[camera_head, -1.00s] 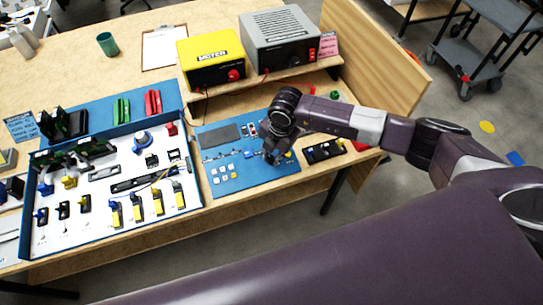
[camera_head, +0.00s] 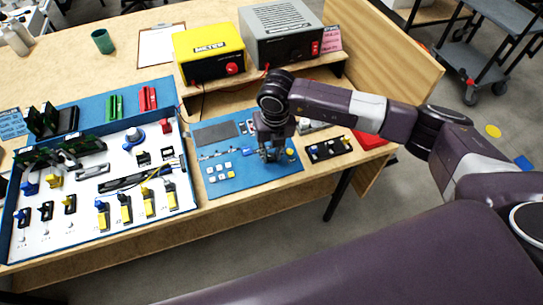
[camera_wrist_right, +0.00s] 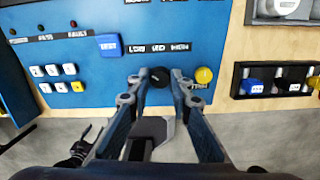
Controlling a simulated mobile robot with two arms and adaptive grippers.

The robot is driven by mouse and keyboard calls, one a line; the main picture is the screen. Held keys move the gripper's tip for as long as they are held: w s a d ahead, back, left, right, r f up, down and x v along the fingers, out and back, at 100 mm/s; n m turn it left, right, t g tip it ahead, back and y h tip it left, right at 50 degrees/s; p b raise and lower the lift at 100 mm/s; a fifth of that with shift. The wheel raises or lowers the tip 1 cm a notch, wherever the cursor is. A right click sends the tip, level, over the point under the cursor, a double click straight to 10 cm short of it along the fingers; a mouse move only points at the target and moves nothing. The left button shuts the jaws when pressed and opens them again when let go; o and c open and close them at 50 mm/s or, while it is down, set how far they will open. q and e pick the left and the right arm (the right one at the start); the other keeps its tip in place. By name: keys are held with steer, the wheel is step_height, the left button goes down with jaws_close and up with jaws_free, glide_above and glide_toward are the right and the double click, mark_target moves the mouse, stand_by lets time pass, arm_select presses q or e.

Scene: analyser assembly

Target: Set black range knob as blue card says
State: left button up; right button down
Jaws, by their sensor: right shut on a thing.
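The blue control panel (camera_head: 230,185) lies flat on the bench. In the right wrist view the black range knob (camera_wrist_right: 157,76) sits on the panel (camera_wrist_right: 200,25), just below the labels LOW, MID and HIGH (camera_wrist_right: 160,48). My right gripper (camera_wrist_right: 160,80) is shut on the knob from the near side; it also shows over the panel's right part in the head view (camera_head: 271,155). Any pointer mark on the knob is too small to read. A pale blue card (camera_head: 12,123) lies at the far left; its text is unreadable. My left gripper is not in view.
A yellow knob (camera_wrist_right: 204,76) is close to the right fingertip. White buttons (camera_wrist_right: 56,77) are on the panel's left. A black switch strip (camera_head: 328,148) lies right of the panel. A parts tray (camera_head: 85,225) stands left. The yellow meter (camera_head: 208,52) and grey box (camera_head: 285,30) stand behind.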

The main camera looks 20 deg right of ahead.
steer(key=shift+n+b, duration=0.35)
steer(key=shift+n, duration=0.25)
steer(key=c, duration=1.7)
jaws_free()
steer(key=shift+c, duration=0.2)
step_height(320, 180, up, 12)
steer(key=s, duration=0.1)
steer(key=shift+s, duration=0.1)
